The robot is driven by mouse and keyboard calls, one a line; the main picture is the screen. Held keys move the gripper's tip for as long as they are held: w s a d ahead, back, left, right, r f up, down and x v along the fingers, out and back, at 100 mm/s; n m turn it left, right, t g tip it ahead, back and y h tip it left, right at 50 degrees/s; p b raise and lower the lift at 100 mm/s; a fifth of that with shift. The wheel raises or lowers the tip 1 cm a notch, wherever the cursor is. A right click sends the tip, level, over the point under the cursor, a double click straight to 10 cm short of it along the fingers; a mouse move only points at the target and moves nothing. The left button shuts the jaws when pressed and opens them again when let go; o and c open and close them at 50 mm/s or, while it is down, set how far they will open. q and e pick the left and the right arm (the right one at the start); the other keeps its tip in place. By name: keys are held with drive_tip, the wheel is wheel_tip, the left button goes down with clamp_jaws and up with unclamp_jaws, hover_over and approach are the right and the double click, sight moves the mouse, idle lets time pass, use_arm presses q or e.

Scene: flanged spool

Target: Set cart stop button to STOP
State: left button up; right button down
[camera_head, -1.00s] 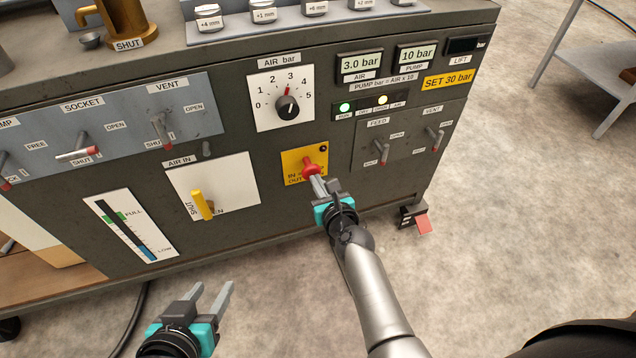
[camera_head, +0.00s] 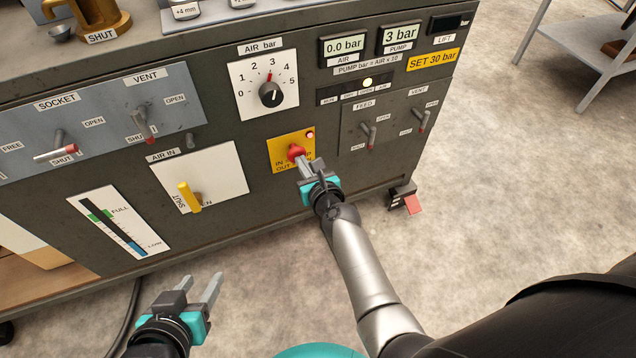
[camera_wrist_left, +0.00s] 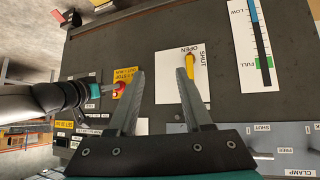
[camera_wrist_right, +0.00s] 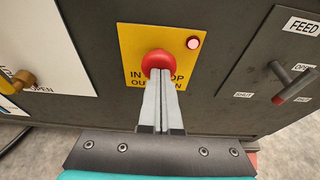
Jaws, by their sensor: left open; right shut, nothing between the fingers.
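The stop button is a red mushroom knob (camera_head: 296,152) on a yellow plate (camera_head: 279,149) on the cart's front panel. In the right wrist view the red knob (camera_wrist_right: 156,62) sits close to the plate, whose label is partly covered. A small lamp (camera_wrist_right: 193,43) at the plate's corner glows pink. My right gripper (camera_head: 304,166) is shut and empty, its fingertips at the knob and apparently touching it. My left gripper (camera_head: 205,283) is open and empty, low in front of the cart, away from the button.
The AIR dial (camera_head: 270,93) is above the button, and a yellow AIR IN lever (camera_head: 190,196) is to its left. The FEED lever (camera_head: 369,135) is to its right. The displays read 0.0 bar (camera_head: 343,45) and 3 bar (camera_head: 400,37). A red pedal (camera_head: 412,204) is below right.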

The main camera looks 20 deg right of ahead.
use_arm(q)
drive_tip(key=s+a+f+g+y+p, duration=0.2)
drive_tip(key=s+a+f+g+p, duration=0.1)
drive_tip(key=s+a+g+p, duration=0.1)
drive_tip(key=shift+a+f+n+g, duration=0.3)
drive_tip(key=shift+a+g, duration=0.1)
drive_tip(key=shift+a, duration=0.2)
use_arm(e)
drive_tip(key=v, duration=1.5)
drive_tip(key=shift+a, duration=0.1)
